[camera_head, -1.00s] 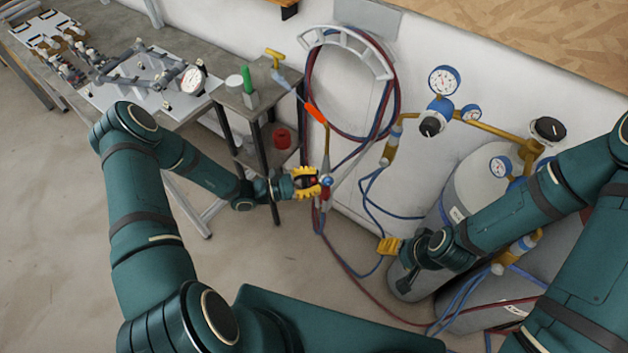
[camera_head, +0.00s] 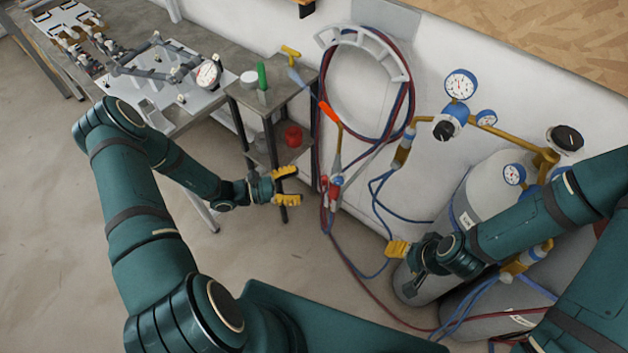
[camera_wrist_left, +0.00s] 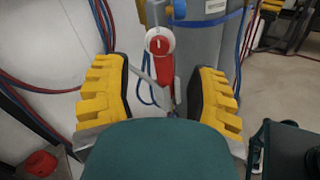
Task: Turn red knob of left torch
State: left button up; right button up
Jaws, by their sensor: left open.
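The left torch (camera_head: 333,186) hangs nose up below the hose rack, with a red knob (camera_head: 324,183) and a blue fitting beside it. In the left wrist view the red knob (camera_wrist_left: 160,42) shows a white-rimmed round face with a pale mark, above a red body. My left gripper (camera_head: 288,186) is open and empty, a short gap to the left of the torch. In the left wrist view its yellow fingers stand wide apart on either side of the red body. My right gripper (camera_head: 398,249) is near the gas cylinders; its jaws are partly hidden.
A small metal stand (camera_head: 272,103) with a green item and a red cup (camera_head: 293,136) is just behind my left gripper. Red and blue hoses (camera_head: 408,115) hang on the wall rack. Grey cylinders (camera_head: 490,190) with gauges stand at the right. The floor at left is clear.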

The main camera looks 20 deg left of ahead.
pick_arm(q)
jog(key=shift+v, duration=2)
jog(key=shift+d, duration=0.1)
jog(key=s+d+f+m+g+y+b, duration=0.4)
jog(key=s+d+f+m+g+y, duration=0.45)
jog(key=s+d+m+g, duration=0.3)
jog(key=w+d+m+t+y, duration=0.1)
jog(key=m, duration=0.1)
jog(key=w+d+m+t+y+b, duration=0.1)
jog(key=m+t, duration=0.1)
jog(key=m, duration=0.1)
jog(key=w+d+m+t+y+b, duration=0.1)
jog(key=m, duration=0.1)
jog(key=shift+r+t, duration=0.1)
jog(key=shift+t, duration=0.15)
pick_arm(e)
notch_tip(320, 180, down, 7)
jog(key=shift+s+a, duration=0.25)
jog(key=shift+s, duration=0.05)
